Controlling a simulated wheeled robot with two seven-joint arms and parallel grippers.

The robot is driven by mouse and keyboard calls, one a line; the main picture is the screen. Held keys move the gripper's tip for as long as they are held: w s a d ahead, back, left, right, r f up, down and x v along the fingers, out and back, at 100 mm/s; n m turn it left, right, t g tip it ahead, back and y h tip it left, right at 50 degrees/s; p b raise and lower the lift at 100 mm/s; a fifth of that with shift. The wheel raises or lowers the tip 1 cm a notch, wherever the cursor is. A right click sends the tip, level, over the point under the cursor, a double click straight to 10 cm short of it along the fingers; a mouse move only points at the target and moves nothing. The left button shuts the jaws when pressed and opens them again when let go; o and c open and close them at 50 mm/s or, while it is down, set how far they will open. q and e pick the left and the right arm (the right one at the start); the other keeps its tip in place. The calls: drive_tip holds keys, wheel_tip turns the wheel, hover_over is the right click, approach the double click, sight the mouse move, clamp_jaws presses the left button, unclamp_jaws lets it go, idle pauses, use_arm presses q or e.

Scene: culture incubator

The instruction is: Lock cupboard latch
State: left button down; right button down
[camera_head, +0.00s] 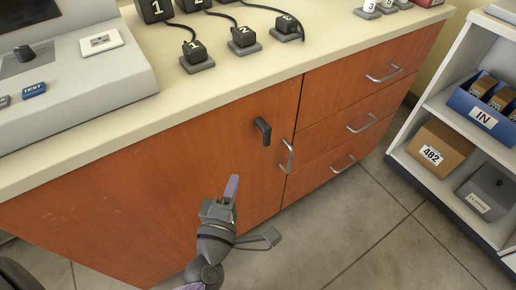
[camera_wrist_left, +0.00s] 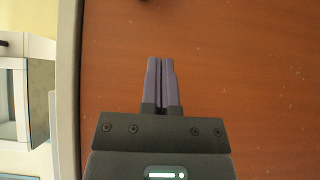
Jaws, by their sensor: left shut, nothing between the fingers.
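The cupboard (camera_head: 130,215) has an orange-brown wooden door under the cream counter. A black latch handle (camera_head: 263,131) is mounted near the door's upper right, its lever hanging down at a slight tilt. My left gripper (camera_head: 232,186) is shut and empty, in front of the door, below and left of the latch and apart from it. In the left wrist view my left gripper's purple fingers (camera_wrist_left: 161,82) are together against the plain wood of the door (camera_wrist_left: 240,90). My right gripper is not seen.
A silver door pull (camera_head: 287,156) sits right of the latch. Drawers with silver handles (camera_head: 362,123) are farther right. The counter (camera_head: 225,85) juts above the door, holding a grey device (camera_head: 75,75) and numbered black blocks. A shelf (camera_head: 440,105) stands at right; grey floor between is free.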

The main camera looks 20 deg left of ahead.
use_arm(q)
drive_tip(key=w+d+b, duration=0.1)
drive_tip(key=w, duration=0.9)
drive_tip(key=shift+d, duration=0.3)
